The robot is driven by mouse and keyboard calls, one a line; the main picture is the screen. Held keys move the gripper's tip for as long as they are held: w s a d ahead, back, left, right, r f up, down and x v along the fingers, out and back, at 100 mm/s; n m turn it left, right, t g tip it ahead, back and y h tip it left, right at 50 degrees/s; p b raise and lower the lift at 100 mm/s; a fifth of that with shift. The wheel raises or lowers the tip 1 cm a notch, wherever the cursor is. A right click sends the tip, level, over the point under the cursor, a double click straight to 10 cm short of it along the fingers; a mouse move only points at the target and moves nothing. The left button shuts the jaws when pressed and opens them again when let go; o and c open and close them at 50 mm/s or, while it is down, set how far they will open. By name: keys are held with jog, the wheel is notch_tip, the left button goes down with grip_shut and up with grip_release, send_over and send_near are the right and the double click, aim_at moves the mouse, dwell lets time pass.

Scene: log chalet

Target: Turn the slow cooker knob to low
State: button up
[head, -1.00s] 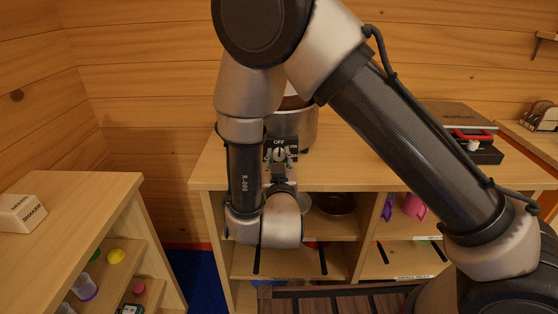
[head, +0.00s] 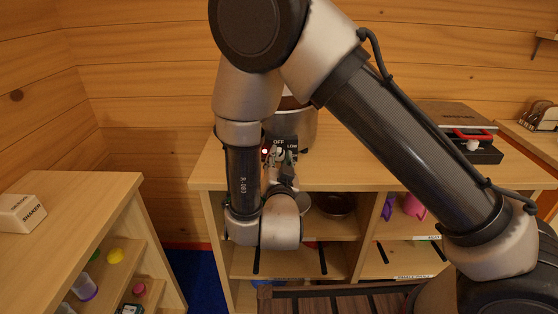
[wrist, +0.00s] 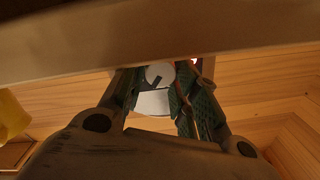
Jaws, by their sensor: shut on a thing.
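The slow cooker (head: 303,125) stands on the wooden counter, partly hidden behind my arm. Its dark front panel (head: 292,141) shows the labels OFF at the top and LOW to the right. A small red light (head: 265,152) glows at the panel's left. In the wrist view the knob (wrist: 160,73) is a pale round disc with a dark pointer mark, between my green-padded fingers. My gripper (head: 279,157) is shut on the knob, tilted in front of the panel. The pointer's exact setting is hard to read.
The counter (head: 350,165) is clear to the cooker's right, up to a dark appliance with a red handle (head: 470,135). Below are open shelves with a brown bowl (head: 336,203) and a pink item (head: 414,206). A shaker box (head: 20,213) sits on the left cabinet.

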dwell(0.3)
jog(key=o, duration=1)
jog(key=shift+r, duration=0.1)
notch_tip(320, 180, up, 10)
jog(key=shift+f, duration=0.1)
